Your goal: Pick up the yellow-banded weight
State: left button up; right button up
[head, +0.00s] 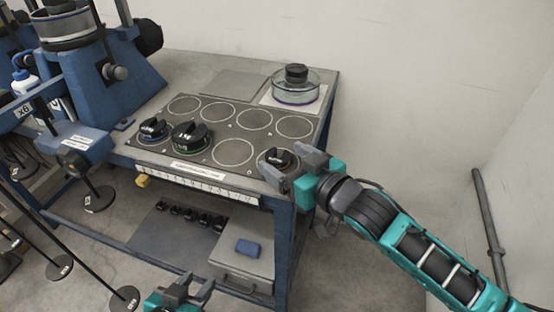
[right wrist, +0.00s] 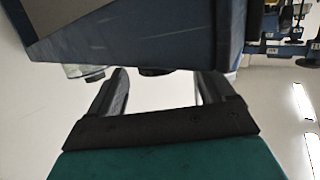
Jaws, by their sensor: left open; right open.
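A black weight (head: 279,157) sits in the front right ring of the dark plate on the bench; its band colour is mostly hidden and I cannot confirm yellow. My right gripper (head: 286,170) is open at the bench's front right corner, its fingers close beside this weight. In the right wrist view the open right gripper (right wrist: 163,82) shows a sliver of something dark (right wrist: 155,71) beyond the bench edge. Two other black weights stand at the plate's front left, one blue-banded (head: 153,129) and one green-banded (head: 190,137). My left gripper (head: 188,287) is open and empty, low before the bench.
The bench (head: 325,95) has several empty rings on its plate. A clear round dish (head: 296,88) with a black knob stands at the back right. A blue machine (head: 100,80) stands at the left. A lower shelf holds a grey box (head: 243,270) and small black pieces.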

jog(key=shift+w+a, duration=0.2)
jog(key=shift+w, duration=0.05)
jog(key=shift+c, duration=0.3)
jog(key=c, duration=1.1)
